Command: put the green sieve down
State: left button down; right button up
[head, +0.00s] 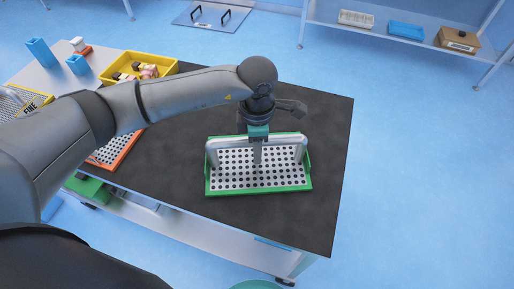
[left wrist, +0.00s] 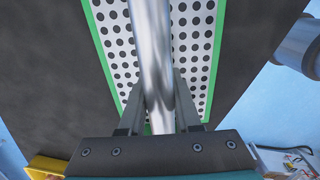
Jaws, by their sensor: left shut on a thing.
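The green sieve (head: 237,177) has a green frame, a white plate with black holes and a grey metal bar handle. It lies level over the right part of the black worktop; I cannot tell whether its base touches the top. My left gripper (head: 257,152) points down from above and is shut on the bar handle near its middle. In the left wrist view my left gripper (left wrist: 160,92) has one finger on each side of the shiny bar, with the sieve's perforated plate (left wrist: 118,45) beneath. My right gripper is not in view.
An orange-framed sieve (head: 124,151) lies to the left, partly behind my arm. A yellow bin (head: 165,65) with small packs stands behind it. A yellow-framed sieve marked FINE (head: 36,103) is at far left. The black worktop (head: 325,140) is bare right of the green sieve, up to its edge.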

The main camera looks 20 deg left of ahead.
pick_arm(q)
jog(key=shift+w, duration=0.1)
jog(key=shift+f, duration=0.2)
jog(key=c, duration=0.6)
grip_release()
notch_tip(320, 180, up, 12)
jog(key=shift+r+p, duration=0.15)
jog(key=shift+p, duration=0.25)
